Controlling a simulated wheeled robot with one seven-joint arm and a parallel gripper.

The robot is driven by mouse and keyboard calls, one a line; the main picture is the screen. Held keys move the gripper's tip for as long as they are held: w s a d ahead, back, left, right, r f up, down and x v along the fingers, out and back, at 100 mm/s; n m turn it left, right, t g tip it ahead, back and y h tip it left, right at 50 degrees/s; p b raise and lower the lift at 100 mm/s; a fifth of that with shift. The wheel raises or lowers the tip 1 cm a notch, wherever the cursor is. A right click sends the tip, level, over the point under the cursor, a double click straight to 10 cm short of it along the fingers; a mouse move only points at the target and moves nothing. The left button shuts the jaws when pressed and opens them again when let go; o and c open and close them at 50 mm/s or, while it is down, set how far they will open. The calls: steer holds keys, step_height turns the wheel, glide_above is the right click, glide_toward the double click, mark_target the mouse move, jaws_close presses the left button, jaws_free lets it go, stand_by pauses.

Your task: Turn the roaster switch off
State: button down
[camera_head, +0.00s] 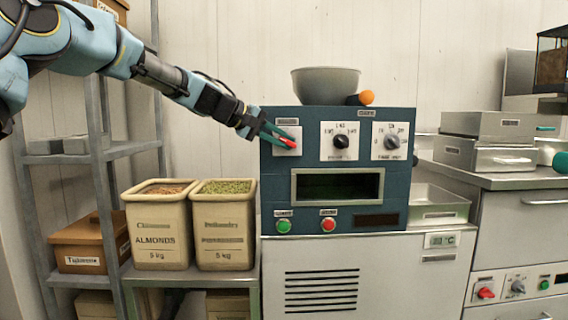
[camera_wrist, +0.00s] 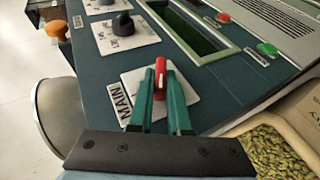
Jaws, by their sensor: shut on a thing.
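The roaster (camera_head: 277,190) is a dark blue box on a light cabinet. Its red switch (camera_head: 292,144) sits on a white plate at the upper left of the front. In the wrist view the red switch (camera_wrist: 160,80) stands between the green fingertips, beside a label reading MAIN (camera_wrist: 122,96). My gripper (camera_head: 281,134) reaches in from the upper left and is shut on the switch; it also shows in the wrist view (camera_wrist: 160,84). The fingers hide part of the switch and its plate.
A green button (camera_head: 284,226) and a red button (camera_head: 328,225) are below. A grey bowl (camera_head: 325,82) and an orange-ended object (camera_head: 366,97) rest on top. Almond (camera_head: 160,228) and green-seed (camera_head: 223,227) bins stand at lower left.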

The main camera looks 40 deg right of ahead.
steer(key=h+b, duration=0.1)
steer(key=b, duration=0.1)
steer(key=f+h+b, duration=0.1)
steer(key=b, duration=0.2)
steer(key=shift+w+a+f+n+g+b, duration=0.1)
steer(key=shift+w+f+n+g+b, duration=0.05)
steer(key=shift+f+n+g+b, duration=0.2)
steer(key=g+h+b, duration=0.1)
steer(key=h+b, duration=0.1)
steer(key=b, duration=0.5)
steer(key=shift+r+n, duration=0.15)
steer(key=shift+n, duration=0.2)
steer(key=shift+r+g+h+b, duration=0.15)
steer(key=shift+g+h+b, duration=0.2)
steer(key=shift+b, duration=0.75)
steer(key=shift+r+n+h+b, duration=0.2)
steer(key=shift+n+h+b, duration=0.05)
steer(key=shift+n+b, duration=0.05)
steer(key=c, duration=0.9)
jaws_free()
steer(key=shift+o, duration=0.2)
steer(key=v, duration=1)
steer(key=shift+a+p, duration=0.35)
steer(key=shift+a, duration=0.05)
